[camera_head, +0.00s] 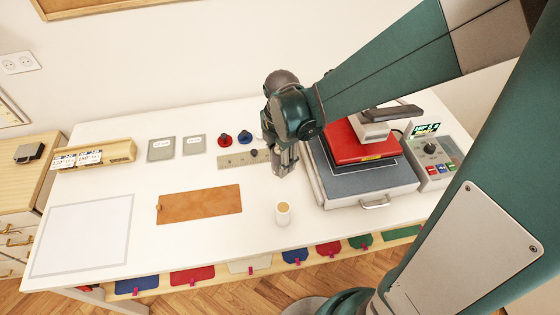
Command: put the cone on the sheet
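A small cream piece (282,213) with a tan round top stands upright near the table's front edge, right of centre; it may be the cone. A large white sheet (82,236) with a grey border lies flat at the table's left end. A brown leather-like piece (200,204) lies flat between them, with a small hole or mark at its left end. My gripper (286,168) points down behind the cream piece, apart from it, left of the heat press. Its fingers are small and partly merged in view, so their opening is unclear. I see nothing held in it.
A heat press (366,190) with a red plate and a control box (433,158) fill the table's right side. A metal strip (240,159), red (225,140) and blue (245,138) knobbed pieces, grey cards (161,149) and a wooden holder (95,154) line the back.

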